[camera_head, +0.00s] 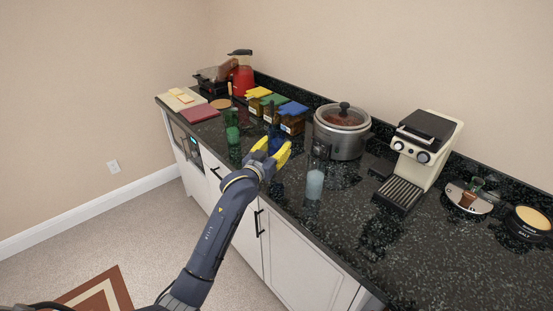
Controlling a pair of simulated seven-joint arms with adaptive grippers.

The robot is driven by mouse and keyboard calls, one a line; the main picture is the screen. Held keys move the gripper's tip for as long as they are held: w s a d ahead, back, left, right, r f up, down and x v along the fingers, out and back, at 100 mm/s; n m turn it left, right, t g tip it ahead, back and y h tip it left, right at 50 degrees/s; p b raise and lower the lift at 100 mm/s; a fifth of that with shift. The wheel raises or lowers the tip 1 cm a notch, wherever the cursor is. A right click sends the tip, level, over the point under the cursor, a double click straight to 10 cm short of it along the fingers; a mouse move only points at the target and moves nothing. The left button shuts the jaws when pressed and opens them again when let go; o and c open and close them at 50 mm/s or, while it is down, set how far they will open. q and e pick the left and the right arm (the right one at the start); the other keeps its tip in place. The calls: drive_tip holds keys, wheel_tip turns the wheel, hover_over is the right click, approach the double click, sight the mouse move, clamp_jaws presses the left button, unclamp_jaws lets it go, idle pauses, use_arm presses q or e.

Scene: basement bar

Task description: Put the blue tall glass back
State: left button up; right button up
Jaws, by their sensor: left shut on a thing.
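My left gripper (272,150), with yellow fingers, reaches over the front of the dark counter (375,235). It is shut on the blue tall glass (275,137), a dark blue shape seen between and behind the fingers. The fingers hide much of the glass, and I cannot tell whether its base touches the counter. A green tall glass (232,125) stands to the left. A clear glass with pale blue contents (314,182) stands to the right, close to the gripper. My right gripper is not in view.
Behind the gripper are containers with yellow, green and blue lids (275,101) and a slow cooker (341,132). A coffee machine (420,155) stands to the right. A red blender (242,75) and boards (198,113) are at the far left.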

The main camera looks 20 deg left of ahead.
use_arm(q)
drive_tip(key=shift+f, duration=2.45)
drive_tip(key=shift+f, duration=0.1)
drive_tip(key=o, duration=1.5)
drive_tip(key=shift+s, duration=0.1)
drive_tip(key=s+a, duration=0.2)
drive_tip(key=s, duration=0.9)
drive_tip(key=shift+s, duration=0.3)
